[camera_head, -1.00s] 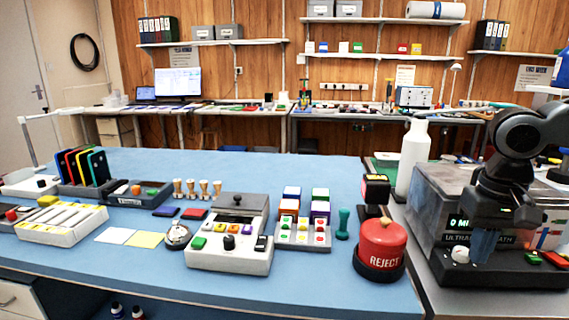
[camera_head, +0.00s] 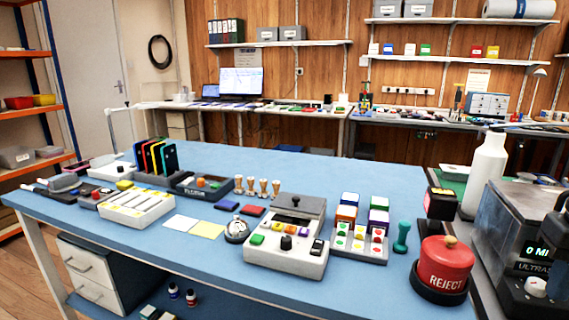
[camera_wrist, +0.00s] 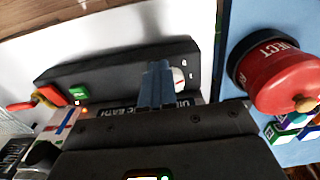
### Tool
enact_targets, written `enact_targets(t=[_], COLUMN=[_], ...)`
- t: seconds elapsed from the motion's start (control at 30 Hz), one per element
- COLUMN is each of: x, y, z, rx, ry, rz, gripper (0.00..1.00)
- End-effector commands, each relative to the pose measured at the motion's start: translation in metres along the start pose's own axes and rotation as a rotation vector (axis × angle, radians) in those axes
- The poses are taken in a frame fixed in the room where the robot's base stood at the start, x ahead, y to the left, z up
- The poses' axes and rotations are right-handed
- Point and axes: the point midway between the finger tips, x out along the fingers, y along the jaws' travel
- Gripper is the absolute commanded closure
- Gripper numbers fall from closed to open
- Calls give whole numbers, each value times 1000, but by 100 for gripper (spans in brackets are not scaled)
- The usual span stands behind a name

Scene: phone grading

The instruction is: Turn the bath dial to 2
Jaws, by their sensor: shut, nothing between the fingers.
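The ultrasonic bath (camera_head: 510,225) is a grey metal box at the right edge of the head view, with a lit green display partly cut off. Its white dial (camera_head: 536,287) is on the dark front panel. In the wrist view, the dial (camera_wrist: 180,78) shows partly behind my gripper (camera_wrist: 157,68), with small white marks beside it. The gripper's blue-grey fingers are shut together with nothing between them. They are right beside or in front of the dial; I cannot tell whether they touch it. The dial's pointer setting is not readable.
A white bottle (camera_head: 484,175) stands behind the bath.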

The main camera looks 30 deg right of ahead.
Motion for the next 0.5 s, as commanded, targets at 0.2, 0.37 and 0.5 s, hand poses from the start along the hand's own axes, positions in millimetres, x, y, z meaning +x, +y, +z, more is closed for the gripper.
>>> enact_targets(t=[0.2, 0.37, 0.5], x=[13, 13, 13], y=[-7, -9, -11], z=[4, 5, 5], rx=[-6, -8, -9], ry=[-13, -15, -15], rz=[-12, -13, -13], gripper=[100, 100, 100])
